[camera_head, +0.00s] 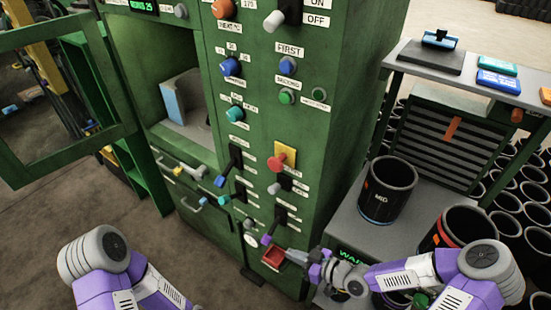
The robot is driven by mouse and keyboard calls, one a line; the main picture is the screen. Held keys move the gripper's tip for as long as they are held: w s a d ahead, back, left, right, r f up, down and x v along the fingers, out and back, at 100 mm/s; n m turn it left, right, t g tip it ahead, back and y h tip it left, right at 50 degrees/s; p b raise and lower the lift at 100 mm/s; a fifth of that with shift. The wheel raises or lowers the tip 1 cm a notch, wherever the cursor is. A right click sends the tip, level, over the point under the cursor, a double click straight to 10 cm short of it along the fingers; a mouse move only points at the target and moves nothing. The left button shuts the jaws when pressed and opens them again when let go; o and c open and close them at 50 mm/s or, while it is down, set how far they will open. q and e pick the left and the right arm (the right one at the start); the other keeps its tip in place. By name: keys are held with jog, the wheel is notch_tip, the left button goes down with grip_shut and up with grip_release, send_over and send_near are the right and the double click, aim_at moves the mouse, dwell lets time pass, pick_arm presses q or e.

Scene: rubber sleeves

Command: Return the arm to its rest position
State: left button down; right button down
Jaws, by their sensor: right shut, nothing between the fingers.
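My right arm comes in from the lower right, and its gripper (300,261) is shut and empty. It is in front of the lower right part of the green machine (335,120), just right of a small red box-like part (273,257); whether it touches this cannot be told. Near it is a black lever (281,215) with a purple tip (267,240). My left arm (105,252) shows at the lower left; its gripper is out of view.
The machine's panel has several knobs and levers, including a red knob (277,163). Its door (62,105) stands open at left. A black bin marked MID (386,190) and another black bin (464,228) stand on a grey surface at right. The floor (45,225) at lower left is clear.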

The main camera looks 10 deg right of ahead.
jog(key=s+a+f+m+g+h, duration=0.3)
jog(key=s+a+f+m+g, duration=0.3)
jog(key=f, duration=0.4)
jog(key=s+d+f+m+g+h, duration=0.3)
jog(key=s+f+m, duration=0.2)
jog(key=s, duration=0.4)
jog(key=shift+f+h, duration=0.2)
jog(key=shift+h, duration=0.1)
jog(key=shift+a, duration=0.1)
